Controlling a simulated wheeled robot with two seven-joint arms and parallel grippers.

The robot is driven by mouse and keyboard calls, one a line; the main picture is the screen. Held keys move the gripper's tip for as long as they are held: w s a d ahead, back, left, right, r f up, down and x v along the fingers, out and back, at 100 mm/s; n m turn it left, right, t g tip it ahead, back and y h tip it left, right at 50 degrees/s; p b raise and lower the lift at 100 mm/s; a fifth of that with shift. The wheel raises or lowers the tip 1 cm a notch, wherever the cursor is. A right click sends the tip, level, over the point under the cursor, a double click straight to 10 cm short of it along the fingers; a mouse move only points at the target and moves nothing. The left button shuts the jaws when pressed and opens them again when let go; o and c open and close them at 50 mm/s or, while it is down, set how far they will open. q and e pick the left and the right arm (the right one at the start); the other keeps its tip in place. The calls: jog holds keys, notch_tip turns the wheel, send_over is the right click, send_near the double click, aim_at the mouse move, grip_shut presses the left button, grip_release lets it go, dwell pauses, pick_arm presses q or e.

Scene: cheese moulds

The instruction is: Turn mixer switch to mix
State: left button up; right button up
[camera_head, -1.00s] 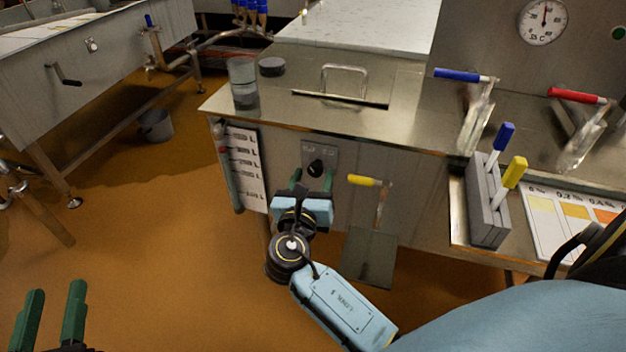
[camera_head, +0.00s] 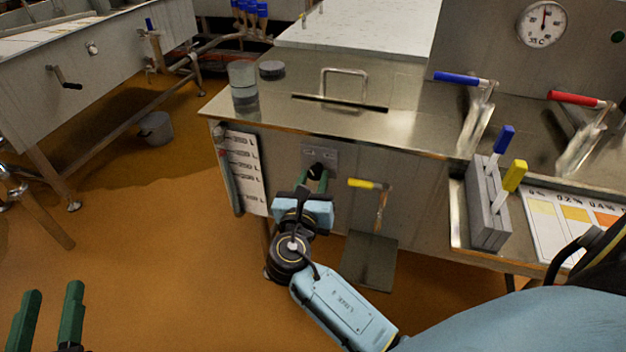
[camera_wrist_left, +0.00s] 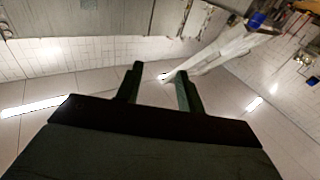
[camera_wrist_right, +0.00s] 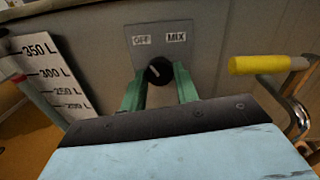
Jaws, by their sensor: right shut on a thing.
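The mixer switch (camera_wrist_right: 158,71) is a black round knob on a grey plate (camera_wrist_right: 160,36) marked OFF at left and MIX at right. In the right wrist view, a pale mark on the knob points up and left, toward OFF. In the head view the knob (camera_head: 318,170) sits on the front of the steel vat. My right gripper (camera_wrist_right: 160,85) has its green fingers on both sides of the knob and is shut on it. My left gripper (camera_head: 48,310) is open and empty at the lower left, far from the switch; its fingers also show in the left wrist view (camera_wrist_left: 158,88).
A yellow-handled valve (camera_wrist_right: 262,64) is close to the right of my right gripper. A volume scale (camera_wrist_right: 45,75) is to the left. A grey holder (camera_head: 486,215) with blue and yellow handles stands at right. Open floor (camera_head: 150,240) lies left.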

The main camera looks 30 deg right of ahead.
pick_arm(q)
jog(key=shift+f, duration=0.1)
pick_arm(e)
jog(key=shift+m, duration=1.1)
jog(key=shift+f+m, duration=0.1)
jog(key=shift+m, duration=1.7)
jog(key=m+b, duration=0.1)
jog(key=m, duration=0.4)
jog(key=shift+h+b, duration=0.3)
jog(key=shift+h, duration=0.1)
pick_arm(q)
jog(key=r+t, duration=0.1)
jog(key=r, duration=0.1)
jog(key=s+r+t+h, duration=0.1)
jog(key=r+t, duration=0.2)
jog(key=shift+s+d+r+h, duration=0.2)
jog(key=shift+s+r+h, duration=0.1)
jog(key=shift+s+r, duration=0.05)
pick_arm(e)
jog(key=shift+m, duration=0.6)
pick_arm(q)
jog(key=shift+r, duration=0.1)
